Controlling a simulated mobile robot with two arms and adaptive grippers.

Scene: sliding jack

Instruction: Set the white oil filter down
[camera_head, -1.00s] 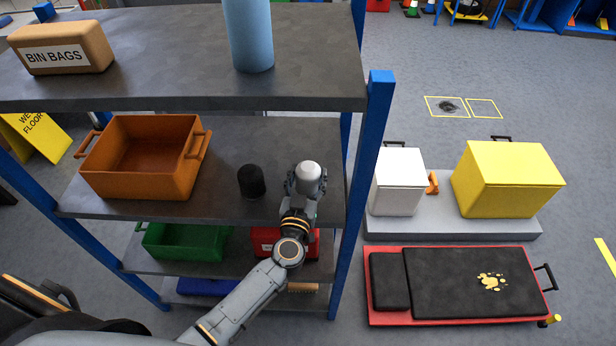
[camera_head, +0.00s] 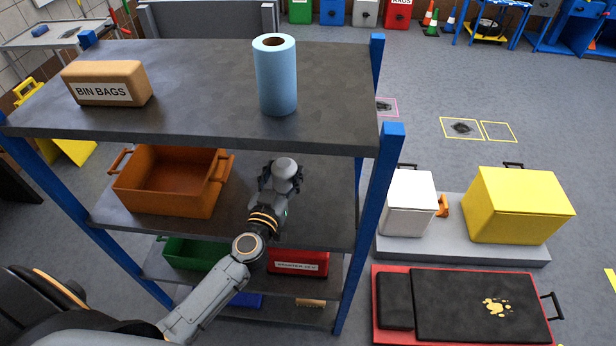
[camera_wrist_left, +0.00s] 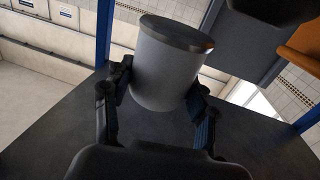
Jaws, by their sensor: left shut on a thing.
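The white oil filter (camera_head: 286,168) is held in my left gripper (camera_head: 281,180) at the middle shelf (camera_head: 325,200), right of the orange bin. In the left wrist view the filter (camera_wrist_left: 169,68) is a pale cylinder with a grey metal end. The fingers of my left gripper (camera_wrist_left: 160,100) press on both its sides. The dark shelf surface (camera_wrist_left: 250,140) lies close by; I cannot tell whether the filter touches it. My right gripper is not in view.
The orange bin (camera_head: 172,183) stands left on the same shelf. The top shelf (camera_head: 200,90) overhangs it, with a blue roll (camera_head: 276,78) and a bin bags box (camera_head: 106,82). A blue post (camera_head: 372,220) bounds the right side. The shelf right of my gripper looks clear.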

